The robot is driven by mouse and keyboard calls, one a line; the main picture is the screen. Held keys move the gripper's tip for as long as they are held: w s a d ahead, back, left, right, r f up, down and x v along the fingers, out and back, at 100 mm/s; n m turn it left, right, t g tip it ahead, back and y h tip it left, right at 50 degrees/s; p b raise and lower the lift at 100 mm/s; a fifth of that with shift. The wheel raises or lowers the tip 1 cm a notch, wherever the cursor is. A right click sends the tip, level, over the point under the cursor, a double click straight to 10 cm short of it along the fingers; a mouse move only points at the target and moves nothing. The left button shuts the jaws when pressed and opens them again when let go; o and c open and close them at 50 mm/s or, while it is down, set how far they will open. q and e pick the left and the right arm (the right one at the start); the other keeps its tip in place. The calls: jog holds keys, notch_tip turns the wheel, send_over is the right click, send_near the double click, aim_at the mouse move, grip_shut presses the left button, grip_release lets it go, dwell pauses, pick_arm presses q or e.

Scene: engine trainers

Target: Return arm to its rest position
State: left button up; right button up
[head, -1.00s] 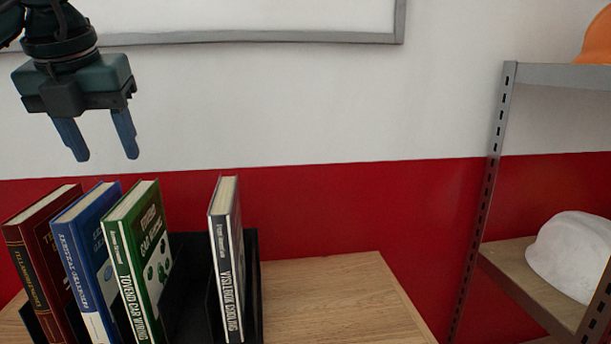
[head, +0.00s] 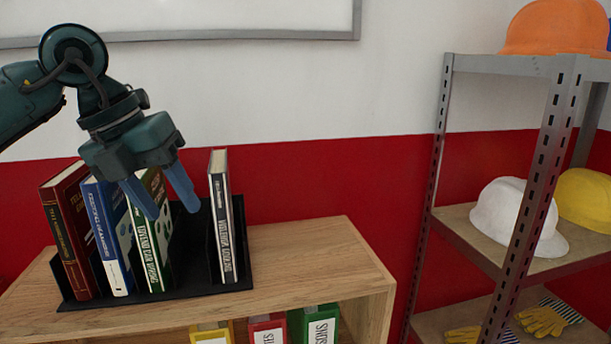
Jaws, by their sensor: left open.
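My left gripper (head: 172,204) is open and empty, with its blue fingers pointing down and to the right. In the head view it overlaps the green book (head: 152,240) and the gap to its right; I cannot tell how far in front of or above them it is. My left arm (head: 28,95) reaches in from the left edge. My right gripper does not show.
A black book rack (head: 200,285) on a wooden cabinet (head: 310,255) holds a red book (head: 72,230), a blue book (head: 108,235), the green book and a dark book (head: 221,220). A metal shelf (head: 437,160) with helmets stands right. The cabinet top's right side is clear.

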pick_arm(q)
jog(key=s+d+f+g+h, duration=0.3)
jog(key=d+f+h, duration=0.1)
jog(key=d+h, duration=0.5)
jog(key=s+d+f+g+h, duration=0.25)
jog(key=d+f+h, duration=0.35)
jog(key=d, duration=0.5)
jog(key=w+a+f+n+t+y, duration=0.25)
jog(key=f+n+t, duration=0.35)
jog(key=n+t, duration=0.5)
jog(key=w+a+f+n+t+y, duration=0.2)
jog(key=a+f+n+t, duration=0.2)
jog(key=f+n+t, duration=0.65)
jog(key=s+a+f+n+g+y, duration=0.2)
jog(key=s+a+f+n+y, duration=0.1)
jog(key=f, duration=0.5)
jog(key=s+a+f+n+g+y, duration=0.3)
jog(key=s+a+f+n+y, duration=0.1)
jog(key=s+f, duration=0.3)
jog(key=s+a+f+n+g+y, duration=0.3)
jog(key=s+f+n+y, duration=0.1)
jog(key=s+f+n, duration=0.2)
notch_tip(320, 180, down, 3)
jog(key=shift+s+a+r, duration=0.15)
jog(key=shift+s+a, duration=0.15)
jog(key=shift+s, duration=0.4)
jog(key=shift+c, duration=0.4)
